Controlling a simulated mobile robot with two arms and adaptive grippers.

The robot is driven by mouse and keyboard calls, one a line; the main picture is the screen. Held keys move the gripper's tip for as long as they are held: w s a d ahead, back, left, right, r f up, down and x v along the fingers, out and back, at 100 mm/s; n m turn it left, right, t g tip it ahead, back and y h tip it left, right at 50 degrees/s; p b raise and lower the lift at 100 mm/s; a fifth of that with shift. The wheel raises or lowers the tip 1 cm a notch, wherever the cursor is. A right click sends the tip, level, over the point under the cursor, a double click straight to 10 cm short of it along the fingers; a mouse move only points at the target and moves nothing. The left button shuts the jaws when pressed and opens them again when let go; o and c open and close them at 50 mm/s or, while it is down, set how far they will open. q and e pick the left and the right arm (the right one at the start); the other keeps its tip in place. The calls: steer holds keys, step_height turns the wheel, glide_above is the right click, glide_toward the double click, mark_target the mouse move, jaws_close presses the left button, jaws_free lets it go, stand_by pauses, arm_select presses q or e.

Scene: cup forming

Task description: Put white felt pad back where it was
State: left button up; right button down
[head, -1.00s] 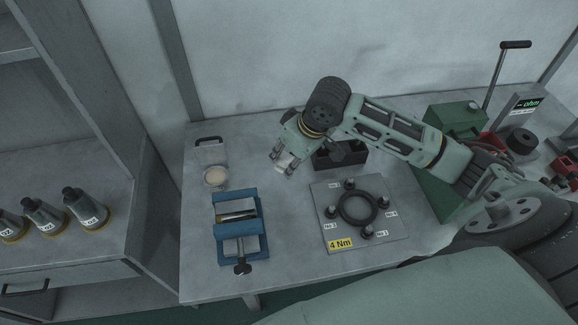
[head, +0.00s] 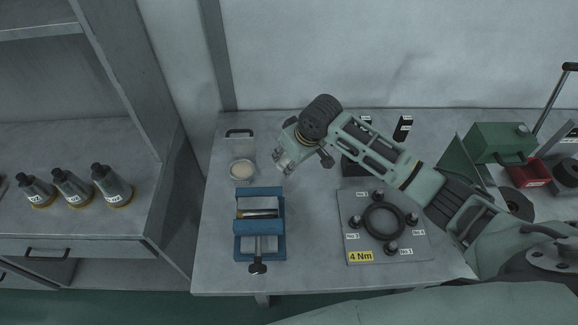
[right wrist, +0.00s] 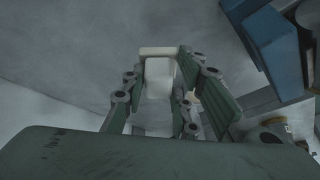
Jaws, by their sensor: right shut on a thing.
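My right gripper (head: 284,166) is above the back left part of the workbench, just right of a small round dish with pale contents (head: 242,170). In the right wrist view, the gripper (right wrist: 158,80) is shut on a white block-like piece, which I take to be the white felt pad (right wrist: 158,72). It has a wider bar at its far end and is clear of the grey surface below. In the head view the fingers mostly hide the piece. My left gripper is not in view.
A blue vise (head: 259,222) stands in front of the dish. A plate with a black ring and pegs (head: 362,247) lies to the right, before a black bin (head: 355,166). Several metal flasks (head: 112,186) stand on the left cabinet. Bench (head: 308,245) between vise and plate is clear.

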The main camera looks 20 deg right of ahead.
steer(key=shift+f, duration=0.45)
step_height(320, 180, down, 2)
steer(key=shift+f+p, duration=0.2)
steer(key=shift+p, duration=0.2)
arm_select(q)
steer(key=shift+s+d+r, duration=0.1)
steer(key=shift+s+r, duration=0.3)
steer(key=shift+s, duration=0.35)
arm_select(e)
steer(key=shift+f, duration=0.4)
steer(key=shift+f, duration=0.1)
steer(key=c, duration=1.4)
jaws_free()
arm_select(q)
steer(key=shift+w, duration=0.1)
arm_select(e)
steer(key=shift+r, duration=0.35)
arm_select(q)
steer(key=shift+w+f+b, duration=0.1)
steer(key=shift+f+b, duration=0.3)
steer(key=shift+b, duration=0.05)
arm_select(e)
steer(key=v, duration=1.1)
steer(key=shift+s+r, duration=0.2)
steer(key=shift+r, duration=0.05)
